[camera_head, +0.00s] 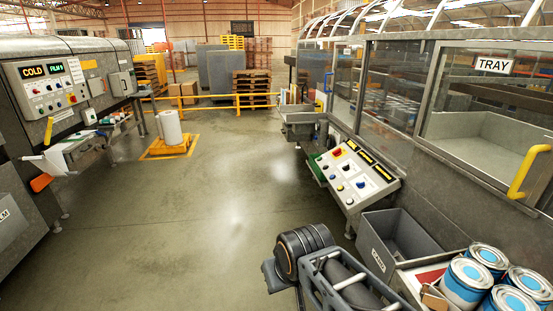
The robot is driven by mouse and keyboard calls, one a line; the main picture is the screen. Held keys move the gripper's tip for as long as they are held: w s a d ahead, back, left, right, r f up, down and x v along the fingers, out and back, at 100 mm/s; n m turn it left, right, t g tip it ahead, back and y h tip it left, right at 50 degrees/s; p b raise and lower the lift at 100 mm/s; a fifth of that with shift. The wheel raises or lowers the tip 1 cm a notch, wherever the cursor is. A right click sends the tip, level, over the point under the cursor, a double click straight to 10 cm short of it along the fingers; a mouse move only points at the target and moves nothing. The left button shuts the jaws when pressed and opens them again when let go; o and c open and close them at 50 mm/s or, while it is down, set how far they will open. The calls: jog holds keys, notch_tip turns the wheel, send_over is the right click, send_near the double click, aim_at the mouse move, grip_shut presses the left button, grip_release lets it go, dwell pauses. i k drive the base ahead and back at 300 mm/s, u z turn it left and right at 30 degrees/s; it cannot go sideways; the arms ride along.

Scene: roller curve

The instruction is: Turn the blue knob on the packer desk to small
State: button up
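The sloped control desk (350,205) stands at the right of the aisle, against the glazed machine. I take it for the packer desk, though I see no name on it. Other small dark and bluish controls lie close by, and a red button (337,153) is at the upper left. The knob's pointer and its lettering are too small to read. My gripper cannot be made out; only dark parts that look like my arm show at the bottom centre.
A grey bin (390,243) and several blue-and-white cans (467,283) stand in front right of the desk. A yellow handle (524,172) is on the tray window. At left is another machine panel (48,85). The floor (200,225) between is clear.

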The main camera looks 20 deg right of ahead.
aim_at(361, 185)
jog(key=u, duration=0.1)
jog(key=i, duration=2.15)
jog(key=z, duration=0.9)
jog(key=i, duration=1.05)
jog(key=z, duration=1.45)
jog(key=i, duration=0.45)
jog(key=z, duration=0.35)
